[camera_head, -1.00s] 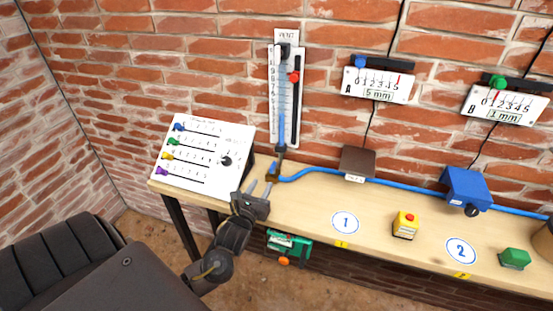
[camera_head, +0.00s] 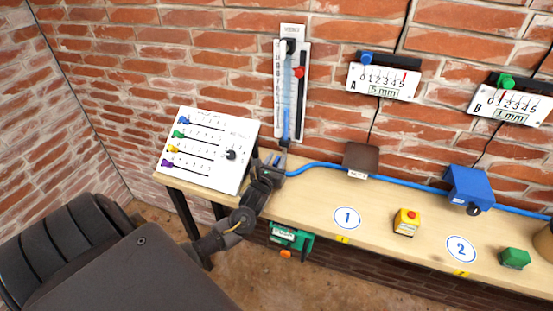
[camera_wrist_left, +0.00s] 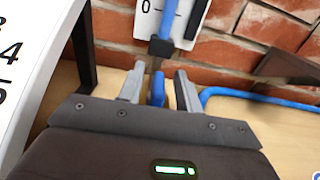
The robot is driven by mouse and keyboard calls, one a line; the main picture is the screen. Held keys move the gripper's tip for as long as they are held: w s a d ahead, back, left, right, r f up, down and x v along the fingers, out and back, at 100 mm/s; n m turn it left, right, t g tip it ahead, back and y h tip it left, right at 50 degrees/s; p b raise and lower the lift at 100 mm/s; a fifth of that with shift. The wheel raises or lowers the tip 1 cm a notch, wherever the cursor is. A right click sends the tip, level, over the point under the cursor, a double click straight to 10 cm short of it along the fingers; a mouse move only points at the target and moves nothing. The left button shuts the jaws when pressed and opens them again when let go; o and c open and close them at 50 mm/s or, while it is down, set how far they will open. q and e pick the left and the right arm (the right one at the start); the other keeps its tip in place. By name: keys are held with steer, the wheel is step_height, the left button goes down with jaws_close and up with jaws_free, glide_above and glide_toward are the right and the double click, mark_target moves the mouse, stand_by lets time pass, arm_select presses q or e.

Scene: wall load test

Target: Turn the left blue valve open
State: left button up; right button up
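The left blue valve shows in the left wrist view as a small upright blue piece (camera_wrist_left: 158,90) below the black fitting at the foot of the tall wall gauge. In the head view it is mostly hidden by my left gripper (camera_head: 278,162). The gripper is at the left end of the blue hose, at the bottom of the gauge. In the wrist view its two fingers (camera_wrist_left: 159,92) stand apart on either side of the blue piece, with narrow gaps; no firm grip shows. My right gripper is not in view.
A white slider panel (camera_head: 207,150) stands close left of my left gripper. The tall gauge (camera_head: 290,90) is on the wall behind. The blue hose (camera_head: 320,165) runs right past a brown box (camera_head: 361,158) to a blue box (camera_head: 468,187). A green device (camera_head: 290,237) is at the table's front edge.

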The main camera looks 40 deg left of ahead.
arm_select(q)
steer(key=shift+w+a, duration=0.1)
steer(key=shift+w, duration=0.1)
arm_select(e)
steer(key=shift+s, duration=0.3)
arm_select(q)
jaws_close()
